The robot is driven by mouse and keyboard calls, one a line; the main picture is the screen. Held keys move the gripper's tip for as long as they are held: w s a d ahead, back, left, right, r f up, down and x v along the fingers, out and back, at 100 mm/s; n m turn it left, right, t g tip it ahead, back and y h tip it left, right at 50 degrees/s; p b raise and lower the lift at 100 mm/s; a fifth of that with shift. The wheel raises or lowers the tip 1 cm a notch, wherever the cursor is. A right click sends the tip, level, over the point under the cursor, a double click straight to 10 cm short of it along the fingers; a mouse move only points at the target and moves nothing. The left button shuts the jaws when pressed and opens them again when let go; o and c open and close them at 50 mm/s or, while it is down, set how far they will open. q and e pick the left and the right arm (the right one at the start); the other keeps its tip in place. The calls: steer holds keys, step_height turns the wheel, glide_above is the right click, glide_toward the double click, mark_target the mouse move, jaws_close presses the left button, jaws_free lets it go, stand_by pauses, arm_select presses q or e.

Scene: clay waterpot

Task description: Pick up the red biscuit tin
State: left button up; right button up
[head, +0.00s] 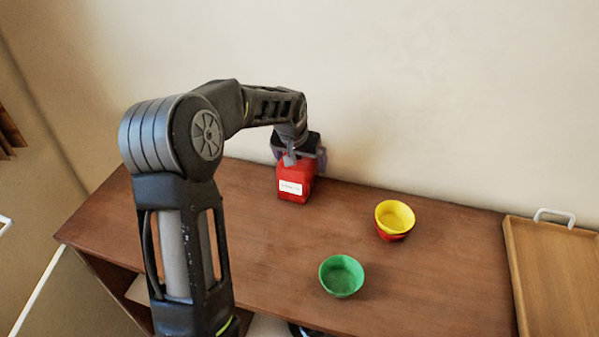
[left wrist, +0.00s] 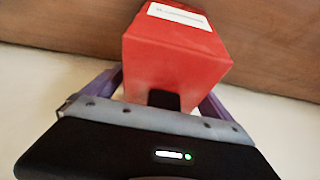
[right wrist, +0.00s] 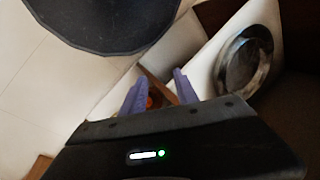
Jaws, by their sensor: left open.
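The red biscuit tin (head: 297,185) stands upright near the back of the brown wooden table, with a white label on its front. My left gripper (head: 299,155) is over the top of the tin, with its fingers spread to either side. In the left wrist view the red tin (left wrist: 175,60) lies between the two purple fingers, which are open around it. Whether the fingers touch it cannot be told. My right gripper (right wrist: 158,90) is away from the table top, its two purple fingers apart with nothing held between them.
A yellow bowl (head: 395,214) sits in a red one on the table (head: 455,265), right of the tin. A green bowl (head: 341,276) stands nearer the front. A wooden tray (head: 555,270) lies at the right end. The wall is close behind the tin.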

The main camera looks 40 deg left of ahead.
arm_select(q)
steer(key=c, duration=1.8)
